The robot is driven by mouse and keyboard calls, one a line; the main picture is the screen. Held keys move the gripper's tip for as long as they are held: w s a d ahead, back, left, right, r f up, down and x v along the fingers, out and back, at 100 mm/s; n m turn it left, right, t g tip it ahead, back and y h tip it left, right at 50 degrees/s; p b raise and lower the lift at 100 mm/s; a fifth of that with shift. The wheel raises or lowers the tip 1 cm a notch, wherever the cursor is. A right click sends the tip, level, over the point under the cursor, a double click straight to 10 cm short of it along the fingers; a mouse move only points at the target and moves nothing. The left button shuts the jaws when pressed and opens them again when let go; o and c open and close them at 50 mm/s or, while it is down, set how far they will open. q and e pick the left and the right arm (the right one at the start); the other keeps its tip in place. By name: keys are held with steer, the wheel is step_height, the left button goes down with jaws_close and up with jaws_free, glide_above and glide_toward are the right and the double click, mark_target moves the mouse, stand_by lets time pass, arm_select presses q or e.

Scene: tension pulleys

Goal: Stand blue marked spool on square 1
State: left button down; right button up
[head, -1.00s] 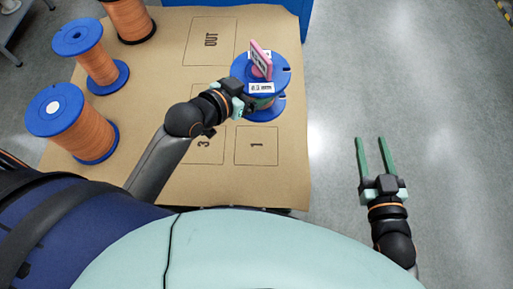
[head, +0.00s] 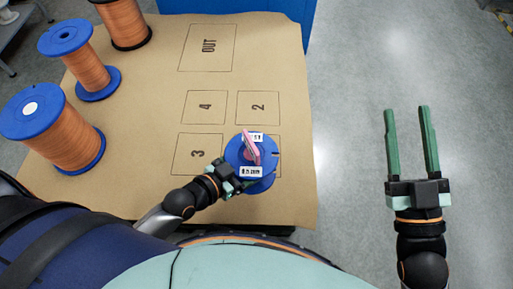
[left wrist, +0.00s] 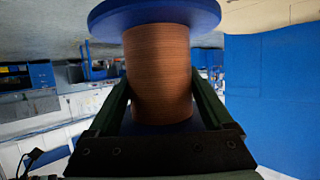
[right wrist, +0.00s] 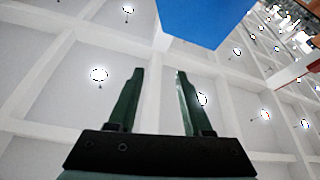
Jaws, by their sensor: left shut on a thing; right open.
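The blue marked spool (head: 238,152) has blue flanges, white labels and a pink tag on top. It is over the square 1 area (head: 277,142) in the head view and hides most of that square and its number. My left gripper (head: 238,183) is shut on the spool. In the left wrist view the fingers clasp its copper-coloured winding (left wrist: 158,75) between the flanges. I cannot tell whether the spool touches the board. My right gripper (head: 410,142) is open and empty, off to the right of the table; its spread fingers also show in the right wrist view (right wrist: 158,100).
The brown board (head: 150,150) carries squares 2 (head: 258,106), 3 (head: 198,153), 4 (head: 205,106) and an OUT box (head: 208,47), all empty. Several spools stand along the left, including a large blue-flanged one (head: 72,140). Bare floor lies to the right.

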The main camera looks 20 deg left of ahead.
arm_select(q)
steer(key=w, duration=0.1)
steer(key=w+f+b, duration=0.1)
steer(key=w, duration=0.1)
steer(key=w+a+f, duration=0.1)
steer(key=shift+w+b, duration=0.35)
steer(key=shift+b, duration=0.05)
arm_select(e)
steer(key=s+a+r+n+t+y, duration=0.1)
steer(key=s+r+n+y, duration=0.5)
steer(key=r+y, duration=0.15)
arm_select(q)
steer(key=w+f+b, duration=0.2)
steer(key=f, duration=0.1)
steer(key=w+a+f+b, duration=0.1)
steer(key=w+f+b, duration=0.1)
steer(key=f, duration=0.1)
steer(key=w+f+b, duration=0.3)
steer(key=shift+a, duration=0.15)
steer(key=shift+f, duration=0.4)
arm_select(e)
step_height(320, 180, down, 7)
steer(key=m, duration=0.1)
steer(key=shift+w+a+m+h, duration=0.25)
steer(key=shift+a+m+h, duration=0.05)
steer(key=shift+a+h, duration=0.1)
arm_select(q)
steer(key=shift+b, duration=0.3)
arm_select(e)
steer(key=shift+f, duration=0.1)
